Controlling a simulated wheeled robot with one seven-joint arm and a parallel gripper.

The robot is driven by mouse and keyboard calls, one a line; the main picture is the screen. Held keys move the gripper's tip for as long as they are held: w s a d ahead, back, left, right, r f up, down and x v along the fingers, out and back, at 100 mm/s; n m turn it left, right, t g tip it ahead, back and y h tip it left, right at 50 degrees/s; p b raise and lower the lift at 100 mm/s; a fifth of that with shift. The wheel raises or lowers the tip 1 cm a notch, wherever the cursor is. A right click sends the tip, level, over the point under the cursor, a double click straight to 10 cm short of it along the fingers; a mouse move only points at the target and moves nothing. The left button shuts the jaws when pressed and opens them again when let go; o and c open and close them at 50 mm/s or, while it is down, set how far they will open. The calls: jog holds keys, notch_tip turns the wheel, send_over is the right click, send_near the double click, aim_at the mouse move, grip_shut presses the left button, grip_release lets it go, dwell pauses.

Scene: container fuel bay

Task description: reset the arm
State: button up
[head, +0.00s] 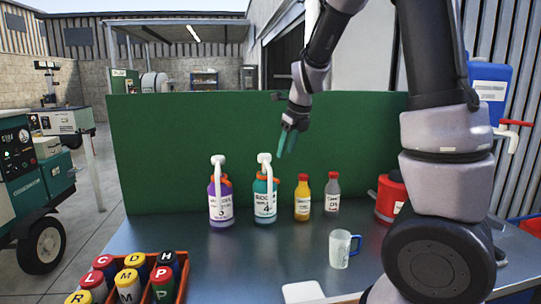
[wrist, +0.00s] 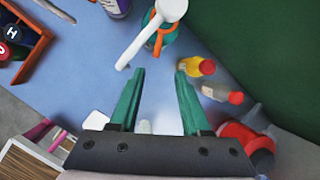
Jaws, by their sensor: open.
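My gripper (head: 288,141) hangs in the air above the table, in front of the green panel, with its green fingers pointing down. In the wrist view my gripper (wrist: 160,92) has its two fingers apart with nothing between them. In the head view it is above the teal pump bottle (head: 264,204) and the yellow bottle (head: 302,203). The teal bottle's white pump head (wrist: 172,9) shows beyond the fingers in the wrist view. My arm reaches in from the upper right of the head view and hides part of the table's right side.
A purple pump bottle (head: 221,205), a grey bottle (head: 332,197), a red can (head: 388,198) and a clear cup (head: 341,249) stand on the table (head: 230,262). An orange crate (head: 181,288) of lettered bottles is at the front left. The green panel (head: 180,140) closes the back.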

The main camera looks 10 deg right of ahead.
jog(key=s+d+r+n+t, duration=0.1)
jog(key=s+r+n, duration=0.3)
jog(key=s+n, duration=0.4)
jog(key=s+d+r+n+t, duration=0.1)
jog(key=s+d+r+n, duration=0.2)
jog(key=s+n, duration=0.5)
jog(key=s+d+r+n+t, duration=0.1)
jog(key=s+d+r+n, duration=0.1)
jog(key=s+r+n, duration=0.4)
jog(key=shift+s+n, duration=1.15)
jog(key=shift+n, duration=0.05)
jog(key=shift+d, duration=0.1)
